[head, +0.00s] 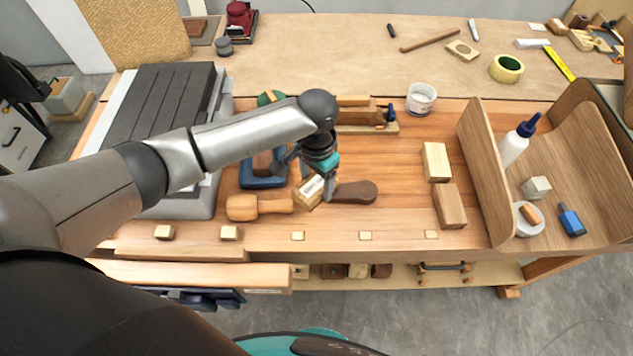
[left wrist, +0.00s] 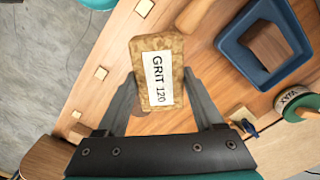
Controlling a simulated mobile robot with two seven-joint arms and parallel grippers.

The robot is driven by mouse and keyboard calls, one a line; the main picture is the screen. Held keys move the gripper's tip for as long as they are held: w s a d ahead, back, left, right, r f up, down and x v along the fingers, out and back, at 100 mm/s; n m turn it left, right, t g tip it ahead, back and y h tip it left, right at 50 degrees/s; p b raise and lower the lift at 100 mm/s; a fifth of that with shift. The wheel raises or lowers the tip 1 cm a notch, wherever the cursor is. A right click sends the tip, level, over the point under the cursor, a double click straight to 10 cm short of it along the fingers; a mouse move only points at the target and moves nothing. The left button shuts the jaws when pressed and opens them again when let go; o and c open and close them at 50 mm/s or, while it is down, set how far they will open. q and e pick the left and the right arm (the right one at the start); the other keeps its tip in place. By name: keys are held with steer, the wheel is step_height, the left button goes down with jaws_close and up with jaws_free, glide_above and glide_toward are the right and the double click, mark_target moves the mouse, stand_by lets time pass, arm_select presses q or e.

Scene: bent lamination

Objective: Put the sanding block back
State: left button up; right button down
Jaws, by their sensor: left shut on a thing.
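My left gripper (head: 317,184) is shut on the sanding block (head: 310,193), a light tan block, over the middle of the workbench. In the left wrist view the sanding block (left wrist: 160,58) sits between the two fingers of the gripper (left wrist: 160,78), its white "GRIT 120" label facing the camera. I cannot tell whether the block touches the bench. A blue tray (head: 262,183) with a wooden piece in it lies just left of the block, partly hidden by my arm; it also shows in the left wrist view (left wrist: 236,52). My right gripper is not in view.
A wooden mallet (head: 243,207) and a dark brown handle (head: 355,192) lie close beside the block. Two wooden blocks (head: 436,162) (head: 450,206) and an open-fronted wooden caddy (head: 484,170) with a glue bottle (head: 514,146) stand right. Bare bench lies between.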

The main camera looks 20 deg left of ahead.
mark_target(317, 183)
arm_select(q)
steer(key=shift+f, duration=0.2)
steer(key=shift+f, duration=0.5)
steer(key=shift+f, duration=0.1)
steer(key=o, duration=1.3)
step_height(317, 183, up, 13)
steer(key=p, duration=0.1)
